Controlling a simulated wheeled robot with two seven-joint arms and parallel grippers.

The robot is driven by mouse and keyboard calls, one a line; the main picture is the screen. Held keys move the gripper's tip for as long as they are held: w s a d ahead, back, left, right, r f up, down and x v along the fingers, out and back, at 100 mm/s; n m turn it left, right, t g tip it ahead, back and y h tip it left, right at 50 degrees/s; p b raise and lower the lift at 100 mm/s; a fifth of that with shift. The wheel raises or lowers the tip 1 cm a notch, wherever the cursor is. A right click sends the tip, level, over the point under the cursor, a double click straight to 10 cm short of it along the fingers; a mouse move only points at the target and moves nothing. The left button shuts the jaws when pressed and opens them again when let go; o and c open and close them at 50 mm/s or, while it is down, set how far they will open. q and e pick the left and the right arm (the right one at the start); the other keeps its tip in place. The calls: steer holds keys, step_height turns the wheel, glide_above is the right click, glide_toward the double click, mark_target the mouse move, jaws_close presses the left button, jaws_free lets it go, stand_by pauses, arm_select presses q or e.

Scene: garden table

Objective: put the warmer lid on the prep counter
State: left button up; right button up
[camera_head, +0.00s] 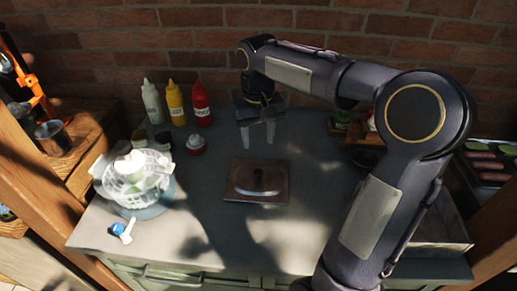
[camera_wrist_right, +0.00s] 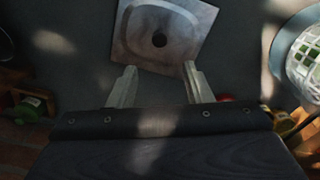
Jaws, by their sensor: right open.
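The warmer lid (camera_head: 243,188) is a square, brownish metal plate with a dark knob in its middle. It lies flat on the grey-green prep counter (camera_head: 200,240), near the centre. It also shows in the right wrist view (camera_wrist_right: 185,25), just beyond the fingertips. My right gripper (camera_head: 257,143) is open and empty above the counter, behind the lid and apart from it. Its two pale fingers also show in the right wrist view (camera_wrist_right: 158,72). My left gripper is in neither view.
A white basket (camera_head: 133,178) sits at left, a blue-and-white item (camera_head: 122,232) near the front edge. A tray of food (camera_head: 487,165) is far right. The front middle is clear.

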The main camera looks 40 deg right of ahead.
steer(key=s+a+f+n+t+y, duration=0.1)
steer(key=s+a+f+t+y, duration=0.1)
steer(key=s+a, duration=0.3)
steer(key=s+a+f+n+t+y, duration=0.1)
steer(key=s+a+f+t, duration=0.2)
steer(key=s, duration=1)
steer(key=a, duration=0.3)
steer(key=shift+s+f+t+y, duration=0.2)
steer(key=shift+s+t+y, duration=0.1)
steer(key=shift+s+y, duration=0.1)
